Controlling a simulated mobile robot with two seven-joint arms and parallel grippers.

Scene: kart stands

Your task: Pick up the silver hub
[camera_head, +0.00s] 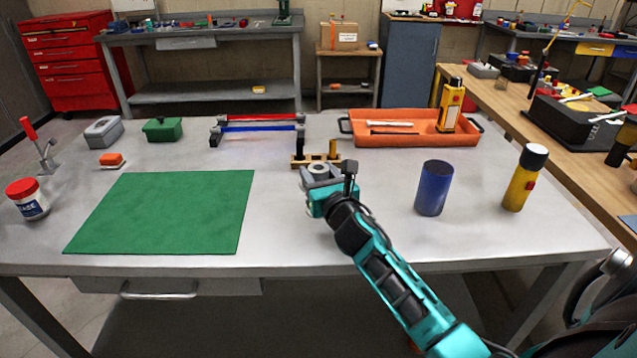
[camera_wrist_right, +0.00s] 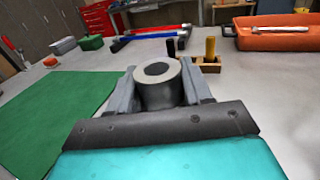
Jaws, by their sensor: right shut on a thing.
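The silver hub (camera_wrist_right: 170,90) is a short grey cylinder with a round hole in its top. It sits upright between the two fingers of my right gripper (camera_wrist_right: 160,97) in the right wrist view, and the fingers are shut on it. In the head view the hub (camera_head: 317,168) shows at the tip of my right gripper (camera_head: 319,175), over the middle of the grey table (camera_head: 340,240). The hub's lower part is hidden by the gripper, and I cannot tell whether it touches the table. My left gripper is not in view.
A wooden block with pegs (camera_head: 302,161) stands just behind the hub. A green mat (camera_head: 165,212) lies left. A blue cylinder (camera_head: 434,188) and a yellow bottle (camera_head: 524,178) stand right. An orange tray (camera_head: 380,130) and red and blue bars (camera_head: 262,123) are at the back.

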